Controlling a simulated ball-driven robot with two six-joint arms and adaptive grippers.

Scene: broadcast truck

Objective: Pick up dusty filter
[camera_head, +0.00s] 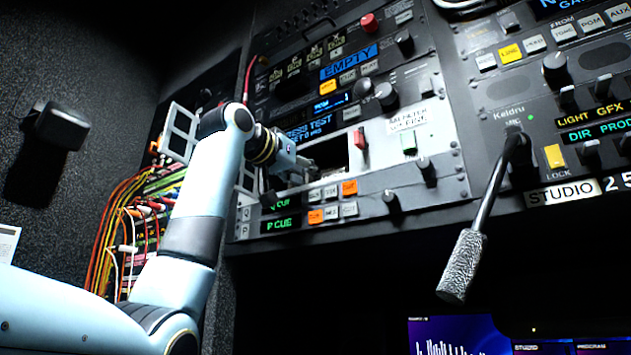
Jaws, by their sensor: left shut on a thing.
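My left gripper (298,172) is at the left edge of a dark rectangular opening (332,155) in the upright equipment panel. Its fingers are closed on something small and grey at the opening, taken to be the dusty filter. The filter is mostly hidden by the fingers and the wrist, so I cannot tell its outline or whether it is still inside the opening. My right gripper is not in view.
A red switch (361,139) and a green switch (408,144) sit right of the opening. Lit buttons (332,203) are below. Bundled cables (125,225) hang at left. A gooseneck microphone (466,262) juts out at right. Screens (460,336) glow below.

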